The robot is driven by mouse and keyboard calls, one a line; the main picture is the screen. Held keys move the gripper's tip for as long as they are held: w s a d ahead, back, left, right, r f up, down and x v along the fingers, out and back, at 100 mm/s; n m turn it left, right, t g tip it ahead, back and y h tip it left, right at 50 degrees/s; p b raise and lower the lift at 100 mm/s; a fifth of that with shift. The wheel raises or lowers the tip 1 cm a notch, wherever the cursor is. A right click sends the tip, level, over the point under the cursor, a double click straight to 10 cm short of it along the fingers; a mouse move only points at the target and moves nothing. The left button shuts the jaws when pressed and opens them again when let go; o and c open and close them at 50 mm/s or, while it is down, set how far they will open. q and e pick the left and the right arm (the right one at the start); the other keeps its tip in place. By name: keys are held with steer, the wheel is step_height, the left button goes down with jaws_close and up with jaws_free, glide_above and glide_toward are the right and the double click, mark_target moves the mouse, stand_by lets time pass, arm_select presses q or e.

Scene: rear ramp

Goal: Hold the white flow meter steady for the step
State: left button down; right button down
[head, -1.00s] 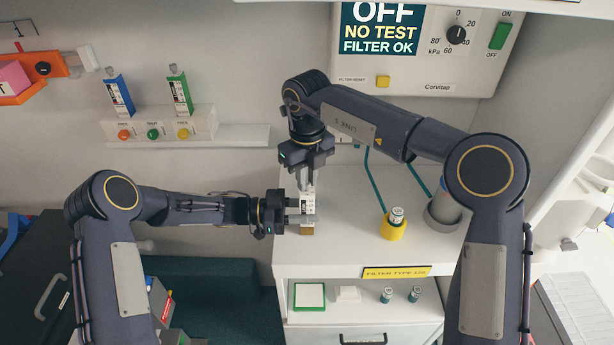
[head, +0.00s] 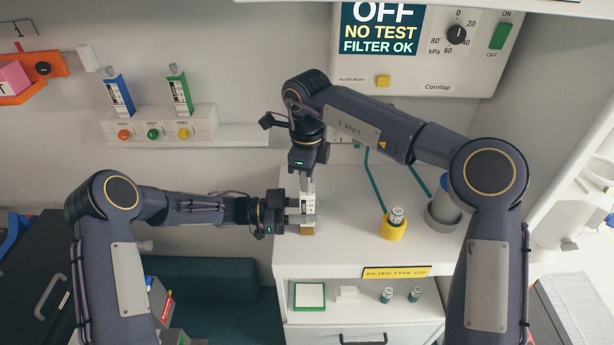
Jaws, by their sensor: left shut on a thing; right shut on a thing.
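The white flow meter (head: 308,206) stands upright over the left part of the white counter, with a tan-yellow piece (head: 306,230) at its lower end. My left gripper (head: 304,213) reaches in from the left and is shut on its body. My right gripper (head: 307,182) comes down from above and is shut on its upper end. The fingers hide parts of the meter. I cannot tell whether its lower end touches the counter.
A blue meter (head: 120,93) and a green meter (head: 181,92) stand on a wall rack at the left. A yellow holder with a small vial (head: 394,224) and a grey cup (head: 443,214) stand right on the counter (head: 350,250). A control panel (head: 430,50) is behind.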

steer(key=n, duration=0.6)
steer(key=shift+n, duration=0.3)
steer(key=n, duration=0.4)
steer(key=shift+n, duration=0.7)
steer(key=c, duration=1.3)
jaws_free()
steer(key=shift+c, duration=0.2)
steer(key=shift+r, duration=0.1)
step_height(320, 180, up, 12)
